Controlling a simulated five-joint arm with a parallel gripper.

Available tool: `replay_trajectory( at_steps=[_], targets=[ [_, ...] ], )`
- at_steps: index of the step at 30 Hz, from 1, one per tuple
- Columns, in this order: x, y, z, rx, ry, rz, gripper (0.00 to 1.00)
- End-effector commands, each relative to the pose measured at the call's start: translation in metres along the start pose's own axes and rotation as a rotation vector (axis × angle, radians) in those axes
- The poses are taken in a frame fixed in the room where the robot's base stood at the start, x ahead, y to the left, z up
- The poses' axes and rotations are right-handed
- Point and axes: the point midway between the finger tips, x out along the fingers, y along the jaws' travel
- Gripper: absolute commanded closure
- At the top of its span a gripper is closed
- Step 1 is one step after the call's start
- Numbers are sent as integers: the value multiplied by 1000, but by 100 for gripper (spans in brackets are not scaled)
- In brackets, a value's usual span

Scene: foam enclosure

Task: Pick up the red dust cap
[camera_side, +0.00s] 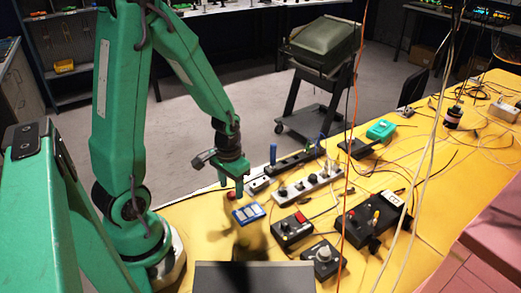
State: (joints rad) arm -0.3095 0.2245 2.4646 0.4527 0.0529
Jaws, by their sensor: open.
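A small round red thing, which looks like the red dust cap (231,196), lies on the yellow table (205,240) below my gripper. My gripper (232,186) points down over it, with its fingertips close above and around it. The jaws are open. I cannot tell whether a finger touches the cap. The fingers hide part of the cap.
A blue block with pale panels (248,213) is just right of the cap. Black boxes with knobs (293,230) (322,258), a grey connector strip (307,184) and a black strip (295,163) lie further right. Loose cables (352,130) hang across the right side.

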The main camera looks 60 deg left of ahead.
Motion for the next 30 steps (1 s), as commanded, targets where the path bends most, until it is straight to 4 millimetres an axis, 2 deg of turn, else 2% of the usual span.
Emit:
replay_trajectory(
  at_steps=[7,24,26,30],
  targets=[
    [16,0,0,0,-1,0,50],
    [17,0,0,0,0,0,50],
    [17,0,0,0,0,0,60],
    [17,0,0,0,0,0,88]
  ],
)
